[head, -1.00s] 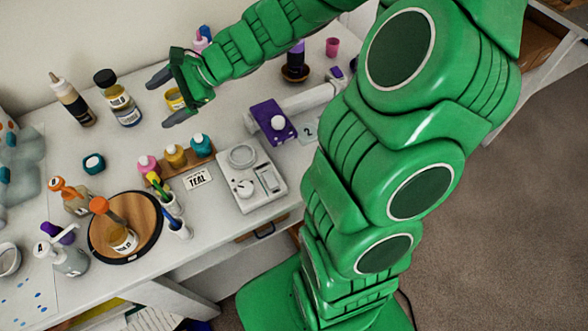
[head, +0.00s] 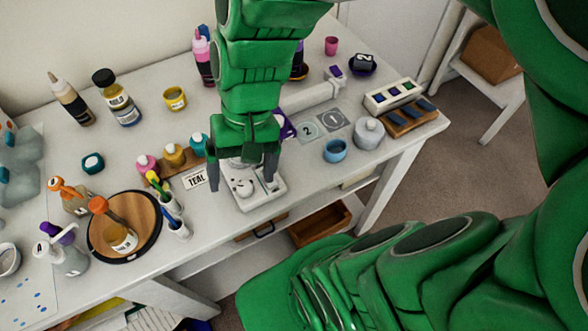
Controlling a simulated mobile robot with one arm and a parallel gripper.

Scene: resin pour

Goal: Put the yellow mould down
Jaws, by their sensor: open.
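The yellow mould (head: 175,100) is a small, round, open cup. It stands upright on the white table toward the back left, with nothing touching it. My gripper (head: 242,183) is open, its dark fingers apart and pointing down. It is over the white device with a round plate (head: 245,202), well to the right of the mould and nearer the front. No mould shows between the fingers. The arm hides part of the table behind the gripper.
Bottles (head: 118,98) stand left of the mould. Small colour pots (head: 173,155) sit in front of it. A blue cup (head: 334,151) and a grey lidded pot (head: 368,133) stand at the right. A round wooden turntable (head: 142,210) holds a bottle at the front left.

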